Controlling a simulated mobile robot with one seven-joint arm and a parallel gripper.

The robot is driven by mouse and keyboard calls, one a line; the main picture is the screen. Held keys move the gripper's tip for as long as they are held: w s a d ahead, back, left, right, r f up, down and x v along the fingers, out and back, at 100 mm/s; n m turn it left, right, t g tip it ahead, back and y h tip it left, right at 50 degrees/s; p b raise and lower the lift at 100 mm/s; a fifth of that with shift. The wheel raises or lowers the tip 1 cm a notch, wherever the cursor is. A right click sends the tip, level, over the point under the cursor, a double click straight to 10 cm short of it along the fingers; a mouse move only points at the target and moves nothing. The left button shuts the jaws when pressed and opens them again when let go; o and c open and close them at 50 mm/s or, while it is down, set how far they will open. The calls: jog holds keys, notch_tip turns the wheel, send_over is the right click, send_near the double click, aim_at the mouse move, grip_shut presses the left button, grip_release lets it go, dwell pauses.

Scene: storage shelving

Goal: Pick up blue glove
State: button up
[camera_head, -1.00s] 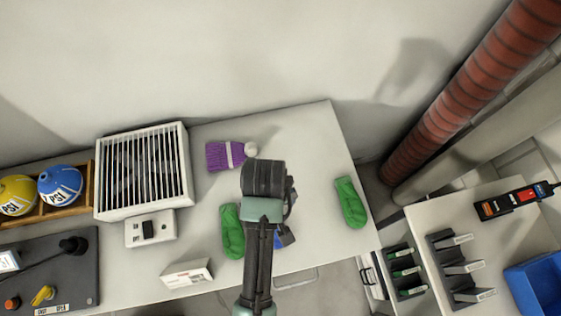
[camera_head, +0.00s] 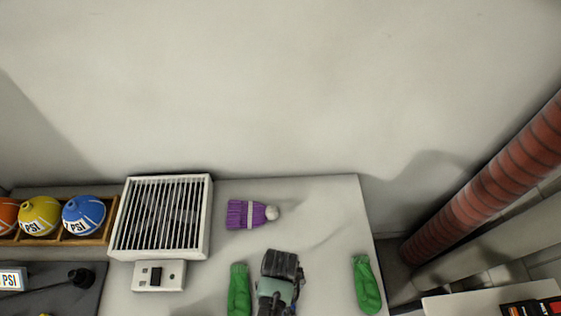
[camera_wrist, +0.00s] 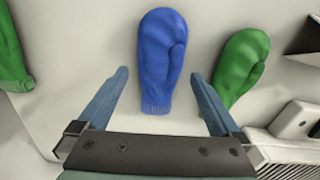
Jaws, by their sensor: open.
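The blue glove (camera_wrist: 162,60) lies flat on the white table, its fingers away from me and its cuff toward my gripper in the wrist view. My gripper (camera_wrist: 160,76) is open and empty, with one finger to each side of the glove's cuff end. I cannot tell the height of the fingers above the table. In the head view my arm's end (camera_head: 278,283) is at the bottom, and the blue glove is not visible there.
A green glove (camera_wrist: 240,68) lies close right of the blue one; another green glove (camera_wrist: 10,55) is at far left.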

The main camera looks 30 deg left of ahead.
notch_tip(320, 180, down, 2)
jog(key=shift+w, duration=0.1)
jog(key=c, duration=1.4)
